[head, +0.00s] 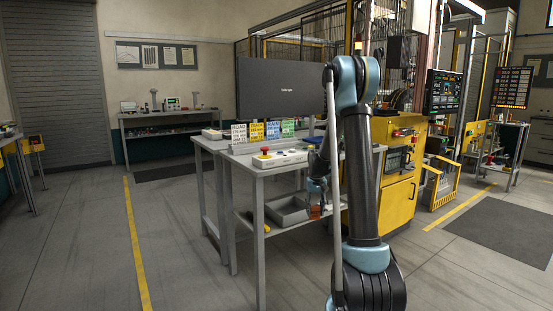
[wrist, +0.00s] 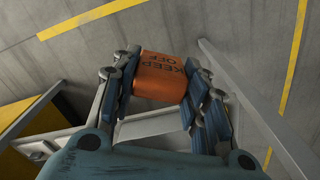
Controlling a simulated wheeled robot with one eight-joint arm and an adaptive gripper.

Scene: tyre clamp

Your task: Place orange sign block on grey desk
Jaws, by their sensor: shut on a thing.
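The orange sign block (wrist: 160,78) reads "KEEP OFF" in dark letters. In the wrist view it sits between the two fingers of my gripper (wrist: 163,85), which is shut on it. In the head view the block (head: 315,212) shows as a small orange patch at the right end of the desk's lower shelf level, partly behind my arm. My gripper (head: 317,190) is small and partly hidden there. The grey desk (head: 246,165) stands in the middle, its top above the level of the block. I cannot tell whether the block touches the shelf.
On the desk are a control box with a red button (head: 280,157) and several coloured sign cards (head: 256,132). A grey tray (head: 287,211) lies on the lower shelf. A yellow cabinet (head: 398,190) stands right of the desk. The floor at left is clear.

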